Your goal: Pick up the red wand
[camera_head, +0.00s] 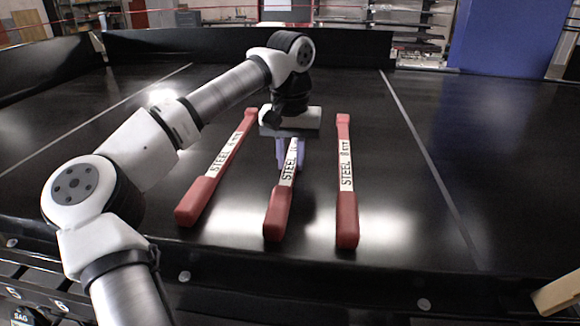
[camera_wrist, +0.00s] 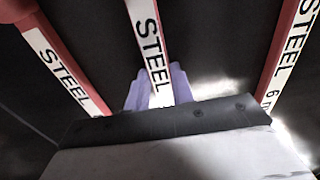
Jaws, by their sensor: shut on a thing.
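Three red wands with white labels reading STEEL lie side by side on the black conveyor. In the head view they are the left wand (camera_head: 205,187), the middle wand (camera_head: 277,215) and the right wand (camera_head: 347,215). My gripper (camera_head: 289,157) is over the upper part of the middle wand, its pale lilac fingers shut on the white label section. In the wrist view the fingers (camera_wrist: 159,90) stand on both sides of the middle wand (camera_wrist: 148,40). The wand's far end is hidden behind my gripper. I cannot tell whether it is clear of the surface.
The black conveyor surface (camera_head: 420,225) is bare to the right of the wands. Raised black walls (camera_head: 340,47) close its back. The outer wands flank my gripper with a gap on each side. A pale wooden piece (camera_head: 558,294) shows at the lower right.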

